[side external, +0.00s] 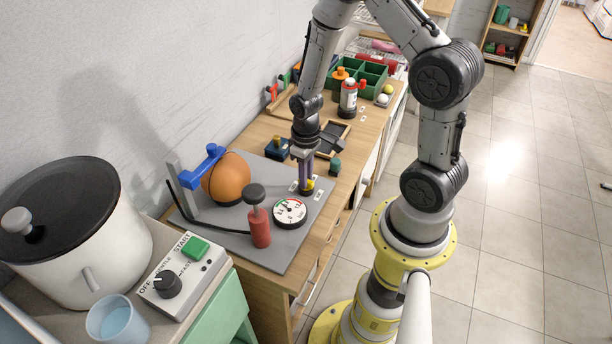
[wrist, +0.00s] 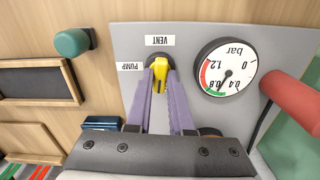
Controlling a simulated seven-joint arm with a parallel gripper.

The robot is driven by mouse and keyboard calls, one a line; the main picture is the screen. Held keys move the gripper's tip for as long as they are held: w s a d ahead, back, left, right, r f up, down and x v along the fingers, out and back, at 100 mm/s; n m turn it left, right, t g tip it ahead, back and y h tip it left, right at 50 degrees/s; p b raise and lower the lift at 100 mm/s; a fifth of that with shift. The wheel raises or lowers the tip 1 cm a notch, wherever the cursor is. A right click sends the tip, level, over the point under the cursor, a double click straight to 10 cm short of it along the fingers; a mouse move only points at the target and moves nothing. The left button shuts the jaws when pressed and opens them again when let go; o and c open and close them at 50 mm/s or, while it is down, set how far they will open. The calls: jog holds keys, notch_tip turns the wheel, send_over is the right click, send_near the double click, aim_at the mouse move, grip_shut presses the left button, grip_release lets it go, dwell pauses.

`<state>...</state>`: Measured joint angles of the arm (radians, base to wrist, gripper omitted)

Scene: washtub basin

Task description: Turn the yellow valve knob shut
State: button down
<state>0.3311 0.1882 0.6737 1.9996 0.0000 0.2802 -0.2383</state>
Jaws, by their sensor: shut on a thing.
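The yellow valve knob (wrist: 161,74) sits on the grey board (wrist: 125,45), between the labels VENT (wrist: 160,41) and PUMP (wrist: 131,66). It also shows in the side view (side external: 310,184), partly hidden by my fingers. My gripper (wrist: 160,68) points down at the board, with its two purple fingers closed on either side of the knob. In the side view my gripper (side external: 306,189) stands over the knob, beside the gauge. The knob's lower part is hidden between the fingers.
A round pressure gauge (side external: 290,212) lies close beside the knob. A red pump with a dark handle (side external: 260,227) and an orange ball under a blue clamp (side external: 226,178) share the board. A dark green knob-like object (side external: 335,166) is near the board's edge.

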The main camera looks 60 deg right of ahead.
jog(key=shift+n, duration=0.6)
jog(key=c, duration=0.8)
grip_release()
notch_tip(320, 180, up, 14)
